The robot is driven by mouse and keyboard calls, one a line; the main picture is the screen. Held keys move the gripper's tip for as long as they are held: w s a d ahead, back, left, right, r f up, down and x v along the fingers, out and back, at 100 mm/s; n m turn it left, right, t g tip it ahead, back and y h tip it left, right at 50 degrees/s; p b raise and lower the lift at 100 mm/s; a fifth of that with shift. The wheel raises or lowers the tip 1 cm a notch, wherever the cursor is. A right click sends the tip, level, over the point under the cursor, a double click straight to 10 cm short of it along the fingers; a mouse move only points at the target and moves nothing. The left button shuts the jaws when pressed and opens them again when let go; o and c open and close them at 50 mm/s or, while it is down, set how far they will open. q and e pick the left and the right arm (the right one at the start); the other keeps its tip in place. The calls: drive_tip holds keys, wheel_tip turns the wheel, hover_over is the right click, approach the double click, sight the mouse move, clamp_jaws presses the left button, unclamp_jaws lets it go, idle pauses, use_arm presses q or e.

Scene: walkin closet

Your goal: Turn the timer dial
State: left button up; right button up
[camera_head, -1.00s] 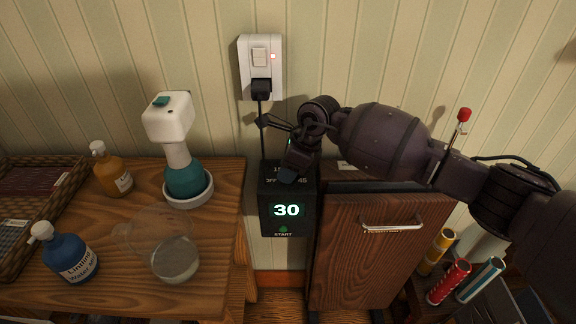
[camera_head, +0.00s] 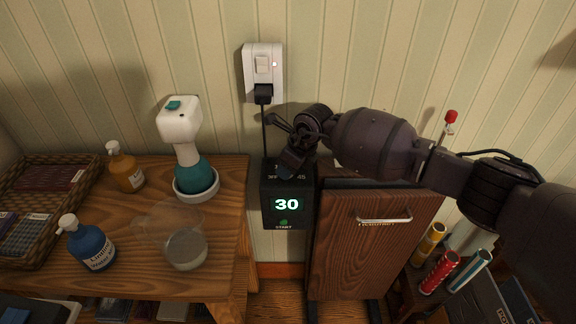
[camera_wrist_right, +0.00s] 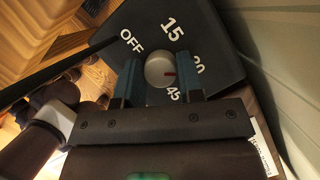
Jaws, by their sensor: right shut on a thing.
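The timer is a black box with a lit green-white "30" display (camera_head: 287,204) and a green START button below it. In the head view my right gripper (camera_head: 290,168) covers the dial. My left gripper is not in view.
A wall switch with a plug (camera_head: 263,73) is above the timer, its cord running down. A wooden cabinet (camera_head: 365,245) stands right of the timer. The wooden table left holds a steamer (camera_head: 193,172), bottles, a clear cup (camera_head: 185,249) and a basket (camera_head: 68,215).

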drive_tip(key=o, duration=0.9)
drive_tip(key=shift+r, duration=0.2)
drive_tip(key=d, duration=0.1)
drive_tip(key=s+d+r+p, duration=0.1)
drive_tip(key=shift+s+d, duration=0.15)
drive_tip(key=shift+d, duration=0.25)
drive_tip(key=s+d, duration=0.1)
drive_tip(key=d, duration=0.1)
drive_tip(key=s+d+p, duration=0.1)
drive_tip(key=d, duration=0.2)
drive_tip(key=s+d, duration=0.2)
drive_tip(key=shift+d+f+p, duration=0.1)
drive_tip(key=shift+d+p, duration=0.1)
drive_tip(key=shift+p, duration=0.1)
drive_tip(key=shift+s+d, duration=0.25)
drive_tip(key=shift+d, duration=0.2)
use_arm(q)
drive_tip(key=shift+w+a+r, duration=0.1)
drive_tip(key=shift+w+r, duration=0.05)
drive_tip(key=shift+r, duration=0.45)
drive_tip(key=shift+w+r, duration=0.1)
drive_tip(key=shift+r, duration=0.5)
use_arm(e)
drive_tip(key=shift+f, duration=0.1)
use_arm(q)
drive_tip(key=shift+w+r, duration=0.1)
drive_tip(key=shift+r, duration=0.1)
